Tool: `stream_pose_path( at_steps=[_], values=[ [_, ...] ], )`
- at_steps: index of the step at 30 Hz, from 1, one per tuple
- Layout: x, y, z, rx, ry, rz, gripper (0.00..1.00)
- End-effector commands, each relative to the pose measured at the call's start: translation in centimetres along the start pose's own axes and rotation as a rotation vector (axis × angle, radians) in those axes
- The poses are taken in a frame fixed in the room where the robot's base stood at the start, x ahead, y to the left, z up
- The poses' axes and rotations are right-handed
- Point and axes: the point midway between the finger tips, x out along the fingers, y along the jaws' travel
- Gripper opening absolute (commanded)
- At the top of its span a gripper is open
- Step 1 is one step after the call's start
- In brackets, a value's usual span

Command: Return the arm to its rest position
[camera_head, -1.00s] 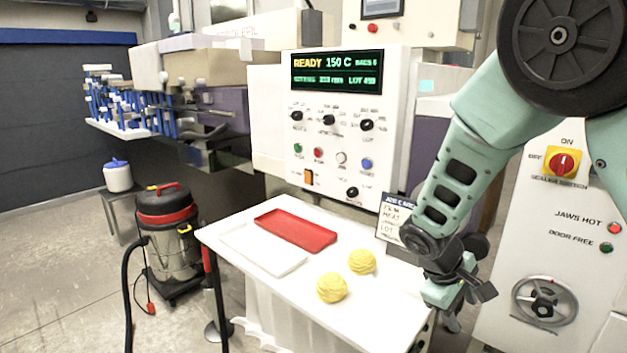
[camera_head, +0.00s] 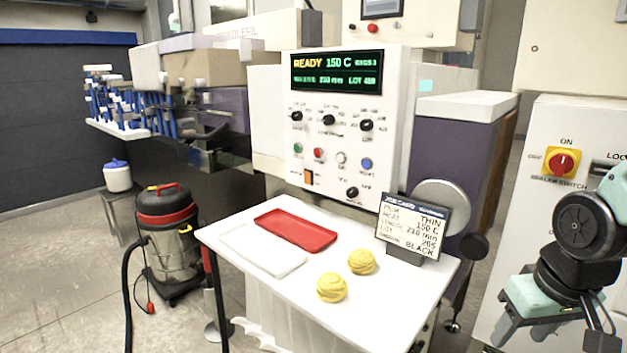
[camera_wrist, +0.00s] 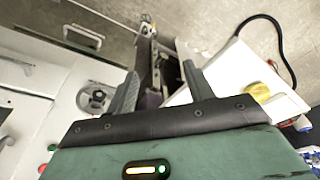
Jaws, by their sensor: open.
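My gripper (camera_head: 545,338) is at the lower right of the head view, to the right of the white table and in front of the white switch cabinet. Its jaws also show in the wrist view (camera_wrist: 160,85), spread apart with nothing between them. My arm is folded back at the right edge of the head view, and most of it is out of the picture.
The white table (camera_head: 375,312) holds a red tray (camera_head: 296,230), a white tray (camera_head: 262,250), two yellow balls (camera_head: 332,288) (camera_head: 362,262) and a job card (camera_head: 412,228). The switch cabinet (camera_head: 545,130) stands close behind my gripper. A vacuum cleaner (camera_head: 168,245) stands left.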

Motion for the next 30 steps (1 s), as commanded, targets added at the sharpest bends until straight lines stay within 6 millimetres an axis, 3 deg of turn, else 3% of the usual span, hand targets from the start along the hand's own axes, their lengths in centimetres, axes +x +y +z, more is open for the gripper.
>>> stream_pose_path(
  at_steps=[11,18,23,30],
  values=[
    [-1.6,-9.2,3.5,-0.277,-0.084,-0.07,0.52],
    [-3.6,-15.4,8.9,-0.523,-0.163,-0.105,0.52],
    [-4.3,-17.0,11.1,-0.61,-0.192,-0.11,0.52],
    [-4.3,-17.0,11.3,-0.614,-0.195,-0.11,0.52]
  ],
)
